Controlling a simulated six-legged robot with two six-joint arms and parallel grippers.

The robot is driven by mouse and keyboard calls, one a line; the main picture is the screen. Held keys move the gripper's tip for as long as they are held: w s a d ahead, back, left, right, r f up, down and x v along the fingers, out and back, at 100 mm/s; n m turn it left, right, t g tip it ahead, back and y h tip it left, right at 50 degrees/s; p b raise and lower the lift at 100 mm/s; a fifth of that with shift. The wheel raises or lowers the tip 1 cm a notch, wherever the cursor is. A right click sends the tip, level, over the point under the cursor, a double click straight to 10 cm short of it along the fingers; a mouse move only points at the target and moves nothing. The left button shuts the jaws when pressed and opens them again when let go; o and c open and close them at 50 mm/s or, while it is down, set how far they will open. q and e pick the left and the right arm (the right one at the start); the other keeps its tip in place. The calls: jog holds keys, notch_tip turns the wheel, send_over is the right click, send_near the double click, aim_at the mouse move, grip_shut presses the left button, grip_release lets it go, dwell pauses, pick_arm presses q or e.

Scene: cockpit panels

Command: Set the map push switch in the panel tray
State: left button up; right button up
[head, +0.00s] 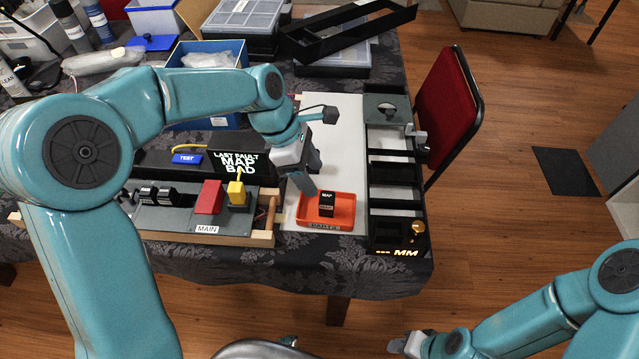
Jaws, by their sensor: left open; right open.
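The map push switch (327,198) is a small black block with a white MAP label on top. It stands in the orange parts tray (312,221) near the table's front edge. A black panel frame (376,212) with several openings lies just right of the orange tray, with MM lettering at its front end. My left gripper (309,177) is open and empty, pointing down above the back left part of the orange tray, left of and behind the switch. My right gripper (399,344) is open at the bottom of the view, away from the table and partly cut off.
Boxes and organisers crowd the table's back. A red chair (445,110) stands at the right.

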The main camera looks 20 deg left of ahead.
pick_arm(q)
jog(key=v, duration=0.5)
jog(key=shift+r, duration=0.3)
